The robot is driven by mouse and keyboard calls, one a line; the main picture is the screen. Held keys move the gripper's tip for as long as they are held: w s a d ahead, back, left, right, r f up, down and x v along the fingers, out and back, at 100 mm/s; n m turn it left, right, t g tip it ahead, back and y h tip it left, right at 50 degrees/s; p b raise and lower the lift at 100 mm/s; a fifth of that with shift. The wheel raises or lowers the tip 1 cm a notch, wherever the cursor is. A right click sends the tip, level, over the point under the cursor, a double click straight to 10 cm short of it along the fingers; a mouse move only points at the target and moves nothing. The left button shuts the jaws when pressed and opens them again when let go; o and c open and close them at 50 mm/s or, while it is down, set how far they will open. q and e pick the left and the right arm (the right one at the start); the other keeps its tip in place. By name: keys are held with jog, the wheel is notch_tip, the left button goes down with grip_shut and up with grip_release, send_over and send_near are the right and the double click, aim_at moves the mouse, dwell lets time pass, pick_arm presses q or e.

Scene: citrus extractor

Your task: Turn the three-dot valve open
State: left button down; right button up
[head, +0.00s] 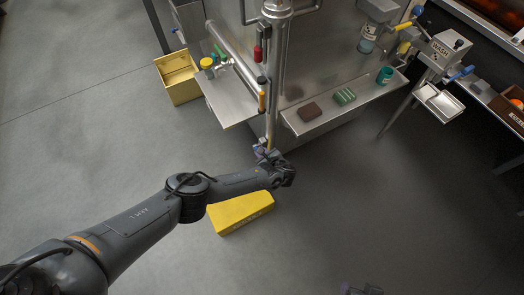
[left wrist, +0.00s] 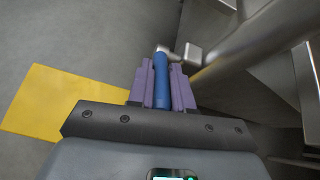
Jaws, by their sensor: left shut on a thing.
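In the left wrist view, a blue cylindrical handle (left wrist: 161,75) lies between the two purple fingers of my left gripper (left wrist: 163,88), which is shut on it. The handle's far end meets a small metal valve body (left wrist: 192,54) beside a thick steel pipe. No dot marks are visible, so I cannot confirm which valve this is. In the head view my left gripper (head: 266,153) is low at the foot of the machine's upright pipe, and the handle is mostly hidden there. A small part of my right gripper (head: 362,289) shows at the bottom edge; its jaws are unclear.
A yellow block (head: 240,211) lies on the floor below my left forearm. A steel shelf (head: 290,120) holds a brown block, a green sponge and a teal cup. A red handle (head: 257,53) and an orange handle (head: 262,101) are higher up. The floor at right is clear.

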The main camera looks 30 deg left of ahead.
pick_arm(q)
jog(key=shift+w+a+r, duration=0.1)
jog(key=shift+r, duration=0.1)
jog(key=shift+h, duration=0.3)
jog(key=c, duration=1)
grip_release()
jog(key=shift+c, duration=0.2)
jog(key=shift+p, duration=0.3)
jog(key=p+v, duration=0.6)
jog(key=v, duration=0.4)
jog(key=shift+d+r, duration=0.25)
jog(key=shift+d, duration=0.1)
